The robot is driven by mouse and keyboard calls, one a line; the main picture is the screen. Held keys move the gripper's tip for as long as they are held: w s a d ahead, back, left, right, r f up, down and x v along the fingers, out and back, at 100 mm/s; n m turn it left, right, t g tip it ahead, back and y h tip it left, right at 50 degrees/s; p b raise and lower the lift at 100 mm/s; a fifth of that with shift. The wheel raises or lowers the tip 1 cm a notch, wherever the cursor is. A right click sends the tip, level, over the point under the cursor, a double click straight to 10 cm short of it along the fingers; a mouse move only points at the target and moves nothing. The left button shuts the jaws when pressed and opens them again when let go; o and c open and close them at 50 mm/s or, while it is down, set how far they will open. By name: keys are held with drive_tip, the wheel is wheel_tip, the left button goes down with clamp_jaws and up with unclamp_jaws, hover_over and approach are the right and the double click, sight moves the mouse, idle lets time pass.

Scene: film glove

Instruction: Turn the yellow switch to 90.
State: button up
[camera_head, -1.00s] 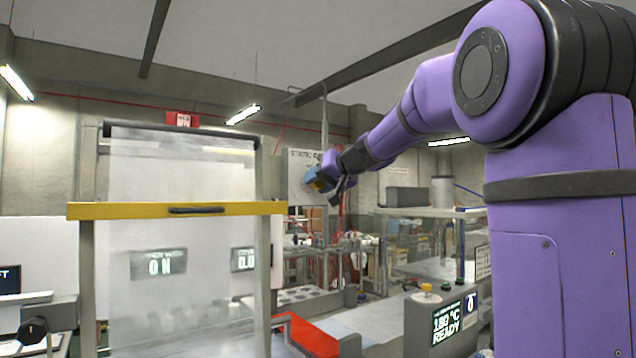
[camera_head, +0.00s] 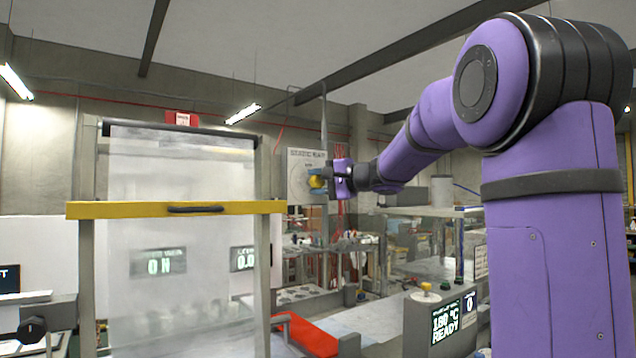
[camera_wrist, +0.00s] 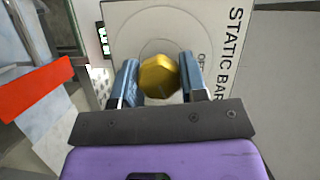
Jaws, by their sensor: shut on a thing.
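The yellow switch (camera_wrist: 158,76) is a faceted knob on a pale panel (camera_wrist: 210,25) lettered "STATIC BAR", with "OFF" near the knob. In the wrist view, the blue fingers of my gripper (camera_wrist: 158,82) stand on both sides of the knob and are shut on it. The pointer of the switch and any 90 mark cannot be made out.
A translucent screen with a yellow bar (camera_head: 110,210) stands left of the panel. A bench with a red part (camera_head: 312,336) and a control box reading "180 °C READY" (camera_head: 418,322) are below. Pipes and red cables (camera_head: 340,225) hang close beneath the panel.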

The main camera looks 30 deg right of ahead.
drive_tip(key=shift+f+m+t+y, duration=0.1)
drive_tip(key=shift+m+t+y, duration=0.4)
drive_tip(key=shift+m, duration=1.4)
drive_tip(key=shift+t, duration=0.3)
drive_tip(key=o, duration=0.9)
drive_tip(key=shift+s, duration=0.1)
drive_tip(key=v, duration=1)
drive_tip(key=shift+s+d, duration=0.1)
drive_tip(key=shift+s, duration=0.25)
